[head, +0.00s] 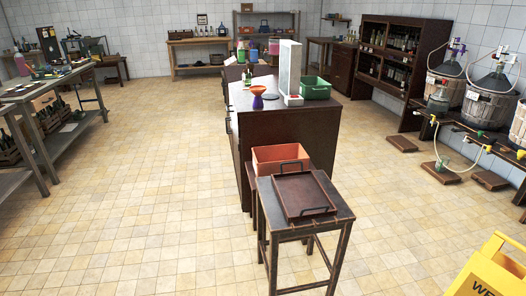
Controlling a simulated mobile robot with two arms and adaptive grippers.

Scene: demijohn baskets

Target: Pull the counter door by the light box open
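The dark brown counter (290,125) stands in the middle of the room with its narrow end toward me. The light box (289,68), a tall white upright panel, stands on the counter top near its right side. The counter's left face is seen almost edge-on, with small dark handle-like parts (228,124) sticking out of it. I cannot make out the door or whether it is open. Neither of my grippers is in view.
A dark stool with a brown tray (301,194) and an orange crate (280,156) stand before the counter. A green bin (314,88) and orange funnel (258,91) are on top. A yellow floor sign (490,268) is at bottom right. The tiled floor left of the counter is clear.

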